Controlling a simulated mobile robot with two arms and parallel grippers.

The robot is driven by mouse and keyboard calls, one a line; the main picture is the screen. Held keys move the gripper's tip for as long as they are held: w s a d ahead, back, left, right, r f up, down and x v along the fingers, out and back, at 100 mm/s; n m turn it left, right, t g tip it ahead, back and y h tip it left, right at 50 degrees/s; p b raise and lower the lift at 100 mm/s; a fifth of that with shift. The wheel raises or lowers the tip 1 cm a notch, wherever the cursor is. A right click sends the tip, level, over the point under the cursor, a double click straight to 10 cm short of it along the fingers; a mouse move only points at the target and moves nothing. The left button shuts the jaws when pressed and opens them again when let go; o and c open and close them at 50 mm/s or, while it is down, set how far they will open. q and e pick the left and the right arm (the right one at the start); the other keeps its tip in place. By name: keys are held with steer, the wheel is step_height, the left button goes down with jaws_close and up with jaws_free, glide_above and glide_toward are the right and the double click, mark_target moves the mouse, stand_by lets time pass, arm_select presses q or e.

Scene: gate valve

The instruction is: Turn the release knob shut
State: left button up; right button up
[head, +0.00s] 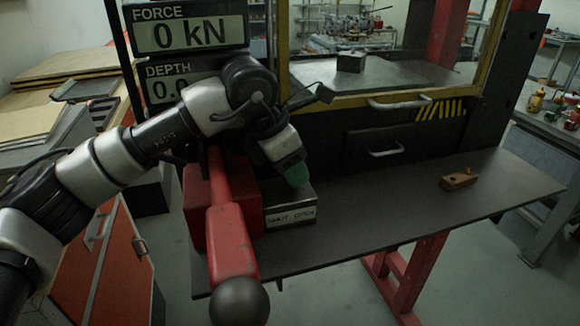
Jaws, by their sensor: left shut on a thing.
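My left gripper (292,172) points down onto the grey metal block (291,217) of the pump, which has a white label whose first word looks like "SHUT". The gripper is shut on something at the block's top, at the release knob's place. The knob itself is mostly hidden by the gripper, and I cannot make out which way it is turned. A green part shows at the gripper's lower end. My right gripper is not in view.
A red pump lever (231,243) with a black ball end (239,301) stands close left of the block. The dark table (400,210) is clear to the right, up to a small wooden block (458,179). Displays (190,34) reading "0 kN" stand behind my left arm.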

arm_select(q)
steer(key=o, duration=0.9)
steer(key=shift+o, duration=0.2)
steer(key=v, duration=1.1)
steer(key=shift+b, duration=0.3)
steer(key=shift+w+d, duration=0.1)
